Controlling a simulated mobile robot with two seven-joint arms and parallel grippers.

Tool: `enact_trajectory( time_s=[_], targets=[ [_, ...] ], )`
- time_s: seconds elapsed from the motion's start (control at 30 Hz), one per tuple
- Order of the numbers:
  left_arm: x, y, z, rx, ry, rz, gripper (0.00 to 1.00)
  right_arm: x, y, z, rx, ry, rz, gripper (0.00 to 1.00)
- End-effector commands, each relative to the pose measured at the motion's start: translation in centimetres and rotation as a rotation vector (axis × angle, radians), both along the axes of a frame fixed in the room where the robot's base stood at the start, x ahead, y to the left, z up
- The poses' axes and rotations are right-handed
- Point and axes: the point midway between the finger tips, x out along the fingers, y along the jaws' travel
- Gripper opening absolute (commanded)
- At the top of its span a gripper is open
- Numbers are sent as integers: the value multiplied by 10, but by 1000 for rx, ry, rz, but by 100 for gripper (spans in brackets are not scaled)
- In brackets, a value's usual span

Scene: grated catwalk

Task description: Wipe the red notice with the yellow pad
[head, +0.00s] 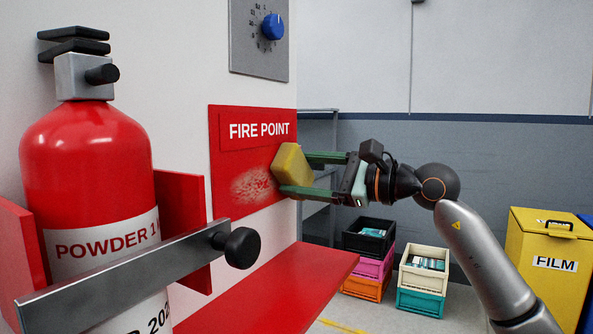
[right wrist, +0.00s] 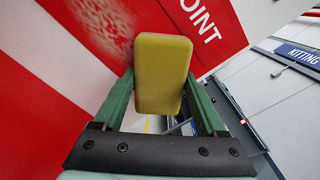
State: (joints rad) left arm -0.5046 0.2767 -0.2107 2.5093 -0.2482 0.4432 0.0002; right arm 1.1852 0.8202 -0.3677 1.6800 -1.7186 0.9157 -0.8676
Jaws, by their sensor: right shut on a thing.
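The red notice (head: 232,143) with white "FIRE POINT" lettering is on the pale wall at the middle of the head view. A pale, speckled smudge (head: 250,186) covers part of its lower half. My right gripper (head: 297,174) is shut on the yellow pad (head: 288,163), with its green fingers on either side of it. The pad is at the notice's right edge, overlapping it and the smudge's right end in the head view. The right wrist view also shows the pad (right wrist: 162,70) between the fingers. I cannot tell whether it touches the notice. My left gripper is not in view.
A red extinguisher (head: 85,170) behind a grey bar (head: 130,275) stands at the left. A red shelf (head: 275,290) juts out below the notice. A blue knob (head: 272,27) is above it. Crates (head: 369,243) and a yellow bin (head: 540,240) stand on the floor behind.

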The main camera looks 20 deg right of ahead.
Motion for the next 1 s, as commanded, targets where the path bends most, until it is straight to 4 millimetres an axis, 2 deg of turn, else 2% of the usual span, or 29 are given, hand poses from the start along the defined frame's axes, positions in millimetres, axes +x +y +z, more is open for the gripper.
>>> enact_trajectory(
  time_s=[0.13,0.37,0.77,1.0],
  targets=[
    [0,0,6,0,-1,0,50,6,-8,1,2,2,-1,29],
    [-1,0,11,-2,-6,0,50,7,-10,1,0,0,0,29],
    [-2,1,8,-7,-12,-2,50,-13,16,1,-2,-2,2,29],
    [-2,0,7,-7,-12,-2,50,-18,22,1,0,-1,2,29]
  ],
)
